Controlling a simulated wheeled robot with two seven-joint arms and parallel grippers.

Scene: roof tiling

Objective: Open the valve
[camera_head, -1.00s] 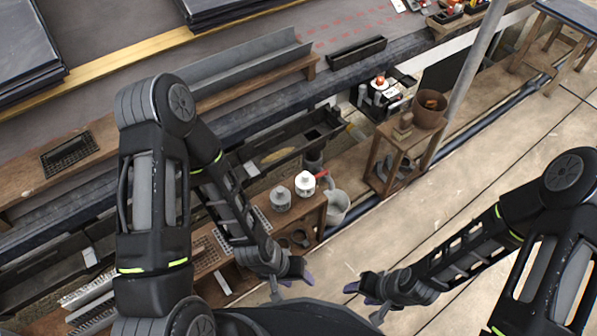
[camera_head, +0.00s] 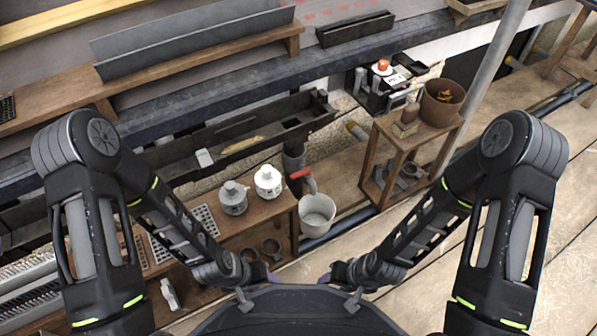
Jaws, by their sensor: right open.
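The valve has a small red handle (camera_head: 301,173) beside a dark vertical pipe (camera_head: 294,155), in the middle of the head view. A grey spout (camera_head: 311,184) sits next to the handle, above a light grey bucket (camera_head: 317,213). My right gripper (camera_head: 328,279) is open and empty, low in the picture and nearer to me than the bucket. My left gripper (camera_head: 272,280) is at the bottom left of centre, apart from the valve. Its fingers are small and partly hidden, so its opening is unclear. Neither gripper touches the valve.
A wooden bench (camera_head: 279,209) left of the bucket bears a white jar (camera_head: 268,180) and a grey jar (camera_head: 233,198). A wooden stand (camera_head: 372,165) with a brown pot (camera_head: 441,101) stands right. A dark gutter (camera_head: 240,140) runs behind. Plank floor (camera_head: 400,250) is open at right.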

